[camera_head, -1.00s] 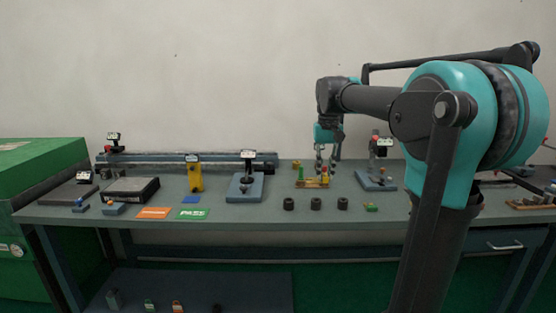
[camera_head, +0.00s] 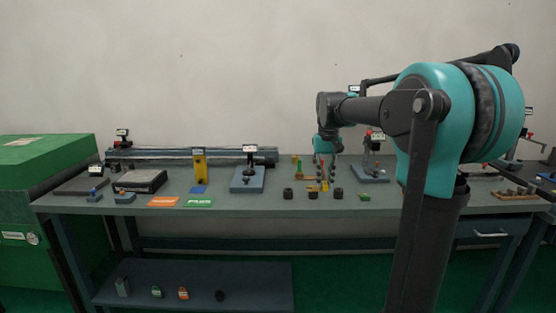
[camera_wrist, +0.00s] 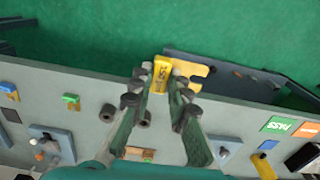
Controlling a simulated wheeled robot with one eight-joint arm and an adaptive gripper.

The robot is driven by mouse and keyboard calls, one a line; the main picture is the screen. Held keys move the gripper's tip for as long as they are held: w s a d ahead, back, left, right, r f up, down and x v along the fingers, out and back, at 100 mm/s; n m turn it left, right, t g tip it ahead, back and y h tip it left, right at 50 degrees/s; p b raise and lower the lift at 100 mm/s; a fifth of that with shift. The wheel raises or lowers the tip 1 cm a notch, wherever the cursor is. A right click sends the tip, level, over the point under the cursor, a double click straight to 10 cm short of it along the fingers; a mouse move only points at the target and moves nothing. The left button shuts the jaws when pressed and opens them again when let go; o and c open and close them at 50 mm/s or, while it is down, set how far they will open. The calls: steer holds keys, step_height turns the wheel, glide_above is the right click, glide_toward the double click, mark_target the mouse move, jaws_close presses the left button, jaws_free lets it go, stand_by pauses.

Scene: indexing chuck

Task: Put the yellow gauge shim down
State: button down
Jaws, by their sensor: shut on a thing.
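The yellow gauge shim (camera_wrist: 160,73) is between the fingertips of my gripper (camera_wrist: 157,84) in the wrist view, with dark lettering on its face. A wider yellow piece shows beside it, partly behind one finger; I cannot tell whether it is one part with it. In the head view my gripper (camera_head: 325,182) is low near the bench's front edge, among the black rings, and the shim (camera_head: 324,187) is a small yellow spot between the fingers. Whether the shim touches the bench cannot be told.
Black rings (camera_head: 288,193) stand close to my gripper on the bench (camera_head: 225,203). An orange card (camera_head: 163,202) and a green PASS card (camera_head: 199,202) lie left. A gauge on a blue base (camera_head: 247,181) stands between. A small green-and-yellow block (camera_head: 364,197) lies right.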

steer(key=d+f, duration=0.2)
steer(key=f, duration=1.5)
steer(key=w+d+f, duration=0.1)
steer(key=f, duration=1.6)
steer(key=shift+w+d+f, duration=0.25)
steer(key=shift+d+f, duration=0.1)
steer(key=shift+f, duration=0.05)
